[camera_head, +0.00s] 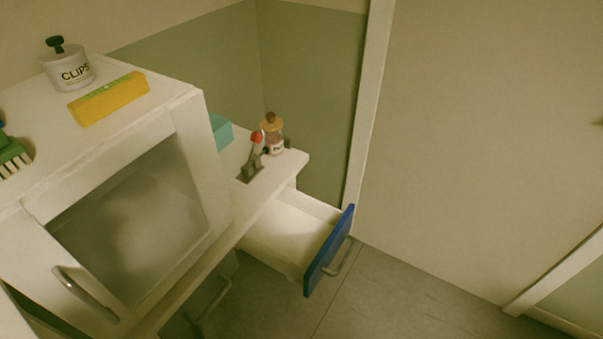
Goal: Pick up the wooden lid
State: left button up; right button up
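The wooden lid (271,122) sits on top of a small clear jar (275,141) with a light label. The jar stands upright near the far right corner of the white counter (290,165). A dark grey lever device (252,167) with a red knob (257,137) stands just left of the jar, close to it. Neither of my grippers shows in the head view.
An open white drawer (290,230) with a blue front (329,252) juts out below the counter. A white cabinet (200,150) with a glass door (135,222) stands at left, carrying a CLIPS jar (70,72), a yellow box (109,98) and a green brush (12,155). A teal box (221,131) is behind it.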

aim_at(270, 123)
jog(key=u, duration=0.45)
jog(key=i+l+u, duration=0.1)
jog(key=l+u, duration=0.7)
jog(key=l, duration=0.15)
jog(key=l+u, duration=0.4)
jog(key=l, duration=0.1)
